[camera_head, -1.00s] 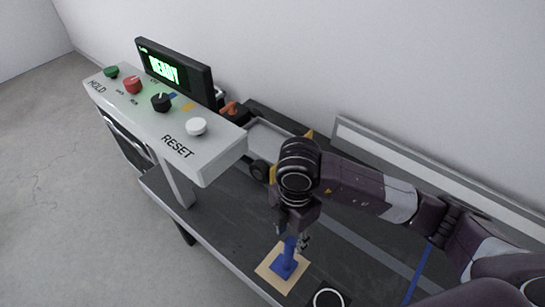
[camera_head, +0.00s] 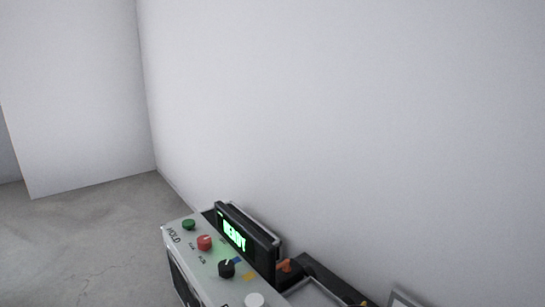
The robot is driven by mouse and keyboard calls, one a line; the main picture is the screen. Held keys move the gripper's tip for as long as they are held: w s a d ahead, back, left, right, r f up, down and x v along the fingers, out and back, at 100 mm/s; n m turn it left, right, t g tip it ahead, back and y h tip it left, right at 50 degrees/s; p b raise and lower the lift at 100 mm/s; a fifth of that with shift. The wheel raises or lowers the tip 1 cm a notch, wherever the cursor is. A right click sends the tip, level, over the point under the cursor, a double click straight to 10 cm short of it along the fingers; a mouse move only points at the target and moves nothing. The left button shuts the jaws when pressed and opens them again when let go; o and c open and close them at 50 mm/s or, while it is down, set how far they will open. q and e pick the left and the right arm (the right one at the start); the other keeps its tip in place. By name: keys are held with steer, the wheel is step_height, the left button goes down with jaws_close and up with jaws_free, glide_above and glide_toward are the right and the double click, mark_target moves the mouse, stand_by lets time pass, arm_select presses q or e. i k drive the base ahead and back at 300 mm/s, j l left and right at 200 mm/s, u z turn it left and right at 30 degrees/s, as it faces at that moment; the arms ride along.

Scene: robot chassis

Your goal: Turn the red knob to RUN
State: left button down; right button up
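The red knob (camera_head: 204,242) sits on the light grey control panel (camera_head: 207,283) in the lower middle of the head view. It lies between a green button (camera_head: 188,224) and a black knob (camera_head: 226,268). Small labels are printed beside the red knob, too small to read surely. Neither of my grippers is in view.
A white button (camera_head: 254,299) is partly cut off at the bottom edge. An orange-topped part (camera_head: 285,265) stands right of the display. A white wall (camera_head: 350,120) rises close behind the panel. Grey floor (camera_head: 80,240) is clear at left.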

mark_target(203, 241)
steer(key=k+j, duration=0.25)
steer(key=k, duration=0.25)
steer(key=k+j, duration=0.2)
steer(key=k, duration=0.25)
